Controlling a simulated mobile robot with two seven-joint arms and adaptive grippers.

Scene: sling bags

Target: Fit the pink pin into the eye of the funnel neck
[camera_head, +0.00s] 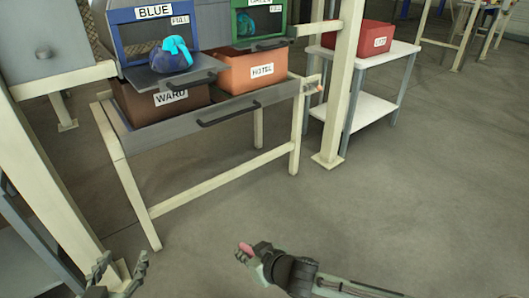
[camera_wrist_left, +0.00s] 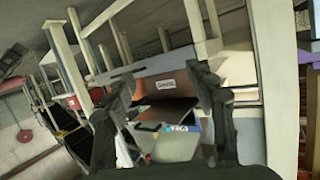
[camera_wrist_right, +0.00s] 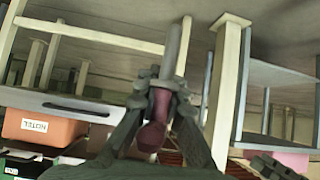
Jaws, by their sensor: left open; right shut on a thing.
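The pink pin (camera_head: 245,249) is in my right gripper (camera_head: 253,258), near the bottom middle of the head view. In the right wrist view my right gripper (camera_wrist_right: 160,84) is shut around the pin, whose rounded pink end (camera_wrist_right: 151,134) points toward the camera. A grey shaft shows beyond the fingers. My left gripper (camera_head: 123,271) is open and empty at the bottom left. Its spread fingers also frame the left wrist view (camera_wrist_left: 165,92). Both grippers are apart from the stand. I cannot clearly pick out the funnel neck or its eye.
A cream stand (camera_head: 220,175) holds a brown WARD bin (camera_head: 135,106) and an orange HOTEL bin (camera_head: 240,76). Above are a blue chute (camera_head: 128,40) with a blue bag (camera_head: 170,56), and a green chute (camera_head: 238,20). A cream post (camera_head: 340,80) stands right. Floor ahead is clear.

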